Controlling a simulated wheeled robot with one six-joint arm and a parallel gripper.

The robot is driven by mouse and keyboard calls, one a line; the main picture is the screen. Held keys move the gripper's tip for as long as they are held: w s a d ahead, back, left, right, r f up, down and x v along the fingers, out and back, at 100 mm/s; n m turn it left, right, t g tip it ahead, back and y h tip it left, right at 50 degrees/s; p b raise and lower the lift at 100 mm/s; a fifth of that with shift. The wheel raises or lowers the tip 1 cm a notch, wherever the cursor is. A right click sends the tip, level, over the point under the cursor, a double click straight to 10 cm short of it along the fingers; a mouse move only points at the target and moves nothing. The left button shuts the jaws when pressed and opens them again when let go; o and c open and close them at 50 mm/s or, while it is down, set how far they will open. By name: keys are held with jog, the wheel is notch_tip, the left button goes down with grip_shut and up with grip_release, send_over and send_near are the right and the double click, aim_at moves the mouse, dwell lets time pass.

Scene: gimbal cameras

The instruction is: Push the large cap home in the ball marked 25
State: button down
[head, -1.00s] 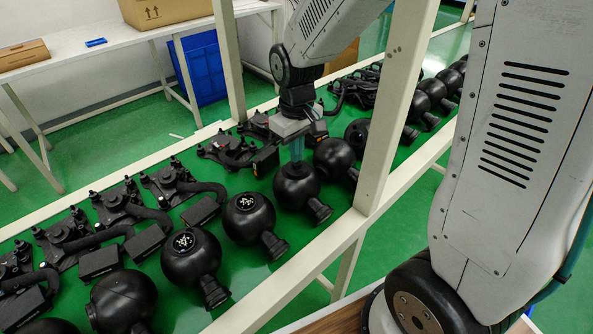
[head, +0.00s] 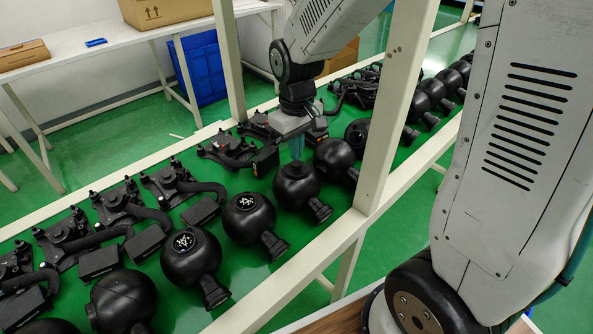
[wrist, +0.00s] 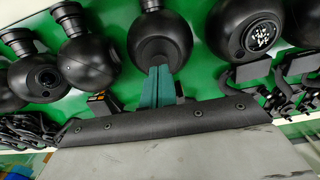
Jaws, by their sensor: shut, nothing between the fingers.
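My gripper (head: 297,159) has its teal fingers together and empty, pointing down at the top of a black ball (head: 297,190) in the row. In the wrist view the fingertips (wrist: 158,68) reach the near edge of this ball (wrist: 168,40); whether they touch it is unclear. A dark round cap or opening (head: 295,170) shows on its upper side, with no readable mark. I cannot tell how deep any cap sits or which ball is marked 25. Two balls to the left carry black caps with white marks (head: 246,202) (head: 184,242).
More black balls stand closely on both sides, such as one to the right (head: 333,157). Black gimbal mounts (head: 228,150) lie behind the row. A pale frame post (head: 392,110) rises at the right, and a rail (head: 290,270) runs in front.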

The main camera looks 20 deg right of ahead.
notch_tip(320, 180, up, 6)
jog(key=shift+f, duration=0.2)
dwell(0.4)
dwell(0.4)
jog(key=s+d+r+m, duration=0.1)
jog(key=s+r, duration=0.1)
jog(key=s, duration=0.5)
jog(key=s+d+r+m+t, duration=0.1)
jog(key=s+r, duration=0.2)
jog(key=s, duration=0.4)
jog(key=s+d+r+m, duration=0.1)
jog(key=s+r, duration=0.2)
jog(key=s, duration=0.5)
jog(key=shift+m, duration=0.3)
